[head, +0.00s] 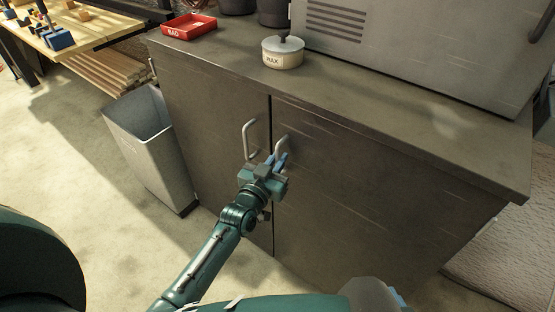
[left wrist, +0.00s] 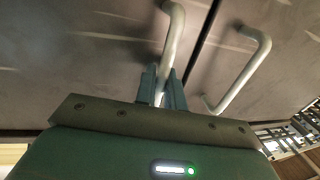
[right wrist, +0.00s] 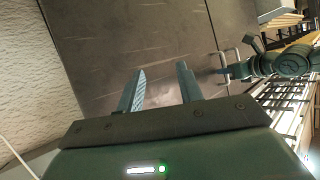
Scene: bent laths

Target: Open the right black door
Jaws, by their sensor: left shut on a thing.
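The right black door (head: 345,190) belongs to a dark cabinet and looks closed, with a thin dark seam between it and the left door (head: 215,140). Its pale bar handle (head: 281,143) stands beside the seam. My left gripper (head: 277,163) is shut on this handle; in the left wrist view the handle (left wrist: 173,40) runs down between the two fingers (left wrist: 161,88). The left door's handle (head: 248,140) is free and also shows in the left wrist view (left wrist: 248,75). My right gripper (right wrist: 160,85) is open and empty, facing the cabinet front from a distance.
On the cabinet top (head: 400,120) are a red tray (head: 189,27), a lidded wax pot (head: 283,52) and a large grey metal box (head: 420,45). A grey bin (head: 150,145) stands left of the cabinet, near a wooden workbench (head: 90,30). The floor in front shows bare.

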